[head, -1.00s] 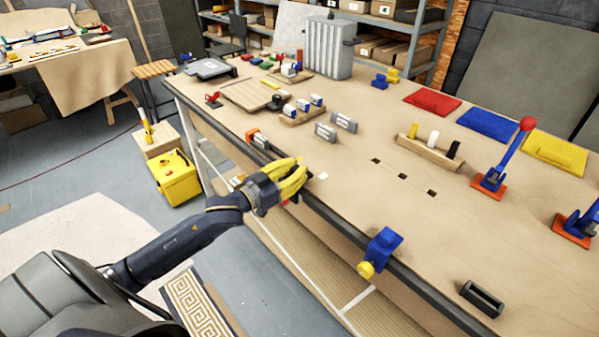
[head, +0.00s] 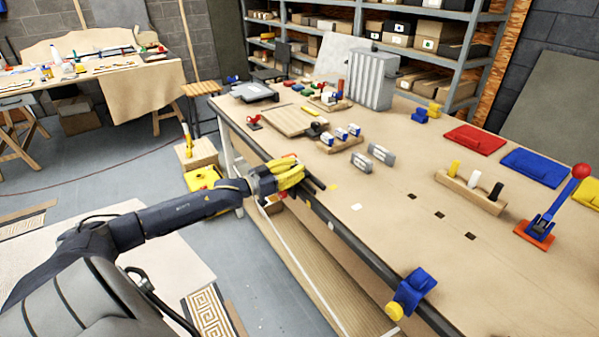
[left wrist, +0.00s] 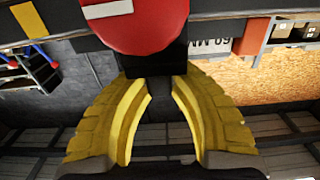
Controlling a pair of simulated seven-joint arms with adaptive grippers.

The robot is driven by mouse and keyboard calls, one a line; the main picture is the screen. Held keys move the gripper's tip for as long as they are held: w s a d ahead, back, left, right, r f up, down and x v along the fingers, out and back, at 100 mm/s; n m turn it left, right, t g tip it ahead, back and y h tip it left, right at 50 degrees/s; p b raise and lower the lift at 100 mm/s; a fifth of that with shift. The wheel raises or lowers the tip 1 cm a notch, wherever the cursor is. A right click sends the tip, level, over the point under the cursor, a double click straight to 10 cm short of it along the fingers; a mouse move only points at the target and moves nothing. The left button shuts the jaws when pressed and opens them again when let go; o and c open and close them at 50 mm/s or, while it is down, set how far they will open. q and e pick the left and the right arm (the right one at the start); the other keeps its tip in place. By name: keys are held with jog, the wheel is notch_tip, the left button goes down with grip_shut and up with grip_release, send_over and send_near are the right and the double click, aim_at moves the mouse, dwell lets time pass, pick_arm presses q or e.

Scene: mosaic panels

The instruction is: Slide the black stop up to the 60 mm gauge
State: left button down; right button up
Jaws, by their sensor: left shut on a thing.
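My left gripper (head: 292,175), with yellow fingers, is at the front edge of the workbench in the head view. In the left wrist view its two fingers (left wrist: 160,90) are closed about a black block (left wrist: 155,58), which looks like the black stop. A pale piece with "60 MM" lettering (left wrist: 207,44), seen upside down, is just right of the block; it looks like the 60 mm gauge. I cannot tell whether the two touch. In the head view the fingers hide most of the stop and gauge. My right gripper is not in view.
A red disc with a white bar (left wrist: 135,22) is close beside the black block. On the bench, a blue clamp with a yellow knob (head: 411,292) sits at the front edge. Grey blocks (head: 381,153) and a wooden holder (head: 470,192) stand farther back. The bench front middle is mostly clear.

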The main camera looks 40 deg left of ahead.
pick_arm(q)
jog(key=shift+a+r, duration=0.1)
jog(key=c, duration=1.2)
grip_release()
jog(key=shift+w, duration=0.1)
jog(key=shift+s+a+f, duration=0.15)
jog(key=shift+s+f, duration=0.05)
jog(key=shift+s, duration=0.45)
jog(key=v, duration=1)
jog(key=shift+s, duration=0.3)
jog(key=shift+a+r, duration=0.15)
